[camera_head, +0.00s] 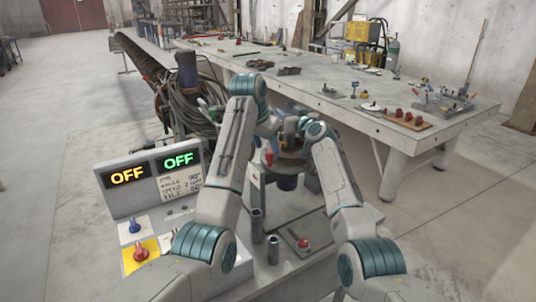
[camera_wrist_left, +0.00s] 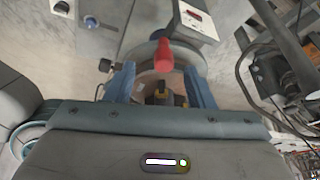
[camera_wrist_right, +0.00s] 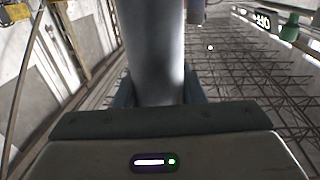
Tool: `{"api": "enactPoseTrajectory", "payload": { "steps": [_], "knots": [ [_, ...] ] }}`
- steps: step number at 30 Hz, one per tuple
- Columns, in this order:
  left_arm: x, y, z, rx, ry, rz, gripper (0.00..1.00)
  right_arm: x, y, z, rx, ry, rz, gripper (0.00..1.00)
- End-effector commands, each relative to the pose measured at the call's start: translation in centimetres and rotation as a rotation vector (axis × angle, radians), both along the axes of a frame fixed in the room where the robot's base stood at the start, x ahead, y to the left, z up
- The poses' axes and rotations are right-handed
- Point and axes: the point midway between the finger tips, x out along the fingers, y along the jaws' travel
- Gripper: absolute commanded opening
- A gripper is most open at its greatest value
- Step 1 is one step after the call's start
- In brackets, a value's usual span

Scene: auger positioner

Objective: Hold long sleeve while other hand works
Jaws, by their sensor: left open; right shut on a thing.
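My right gripper is shut on a long smooth grey cylinder (camera_wrist_right: 152,45), which looks like the long sleeve. The cylinder runs up out of the right wrist view between the fingers (camera_wrist_right: 155,92). In the head view I cannot make it out clearly among the arms and the positioner (camera_head: 292,145). My left gripper (camera_wrist_left: 161,88) is open, low in front of the positioner. A red handle (camera_wrist_left: 164,55) shows between its spread fingers in the left wrist view. I cannot tell whether the fingers touch it.
A control box (camera_head: 125,190) with two OFF displays stands at the left, with a blue knob (camera_head: 134,225) and a red knob (camera_head: 140,252). A long work table (camera_head: 345,112) with tools stands behind.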

Motion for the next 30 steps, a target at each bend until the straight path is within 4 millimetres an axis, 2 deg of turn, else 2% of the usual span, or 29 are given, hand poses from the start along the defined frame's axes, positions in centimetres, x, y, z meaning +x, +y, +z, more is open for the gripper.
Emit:
{"api": "enactPoseTrajectory", "payload": {
  "steps": [3,9,20,21,24,30],
  "knots": [
    [-0.8,0.5,2.3,0.000,-0.004,0.001,0.49,0.0,-0.1,-0.2,-0.001,0.002,-0.001,0.00],
    [-1.7,1.0,4.7,0.000,-0.001,0.001,0.49,0.0,-0.1,-0.2,-0.002,0.001,-0.001,0.00],
    [-1.9,1.1,5.3,-0.001,0.001,0.001,0.49,0.0,-0.1,-0.2,-0.002,0.001,-0.001,0.00],
    [-1.9,1.1,5.3,-0.001,0.001,0.001,0.49,0.0,-0.1,-0.2,-0.002,0.001,-0.001,0.42],
    [-1.9,1.1,5.3,-0.001,0.001,0.001,0.49,0.0,-0.1,-0.1,-0.002,0.001,-0.001,0.61],
    [-1.9,1.1,5.3,0.000,0.001,0.000,0.49,0.0,0.0,-0.1,-0.001,0.000,-0.001,0.61]
  ]
}}
